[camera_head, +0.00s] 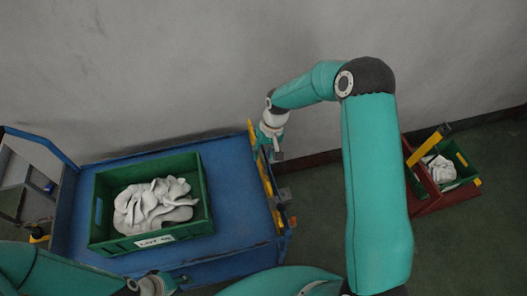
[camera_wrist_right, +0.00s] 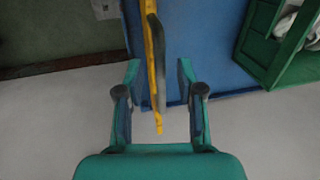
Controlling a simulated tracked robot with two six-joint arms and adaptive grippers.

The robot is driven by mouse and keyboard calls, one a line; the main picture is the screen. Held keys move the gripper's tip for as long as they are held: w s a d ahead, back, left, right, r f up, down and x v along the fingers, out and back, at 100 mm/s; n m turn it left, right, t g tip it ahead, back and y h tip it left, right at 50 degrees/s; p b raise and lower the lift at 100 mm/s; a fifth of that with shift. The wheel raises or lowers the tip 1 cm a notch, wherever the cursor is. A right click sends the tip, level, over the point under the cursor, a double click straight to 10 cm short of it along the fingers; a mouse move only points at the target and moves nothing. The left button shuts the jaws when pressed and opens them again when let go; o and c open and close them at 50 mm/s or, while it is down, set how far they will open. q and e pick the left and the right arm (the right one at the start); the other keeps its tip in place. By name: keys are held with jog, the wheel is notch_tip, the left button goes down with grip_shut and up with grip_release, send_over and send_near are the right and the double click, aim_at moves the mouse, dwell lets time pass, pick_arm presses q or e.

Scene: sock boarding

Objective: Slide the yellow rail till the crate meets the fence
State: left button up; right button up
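The yellow rail (camera_head: 264,176) runs along the right edge of the blue cart top. It also shows in the right wrist view (camera_wrist_right: 151,65), with a dark grey bar beside it. The green crate (camera_head: 204,190) holds white socks and stands on the cart, with bare blue surface between it and the rail. My right gripper (camera_head: 271,148) is at the rail's far end. In the wrist view its fingers (camera_wrist_right: 160,95) are open, the rail's end between them with gaps. My left gripper (camera_head: 156,285) is partly in view at the bottom, below the crate. I cannot identify the fence with certainty.
The blue cart top (camera_head: 235,180) is bare right of the crate. A blue frame (camera_head: 40,140) rises at the cart's left. A red stand with another green crate (camera_head: 460,160) is at the right. The grey wall (camera_head: 190,70) is close behind the cart.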

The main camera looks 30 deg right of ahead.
grip_shut()
jog(key=shift+w+a, duration=0.1)
dwell(0.4)
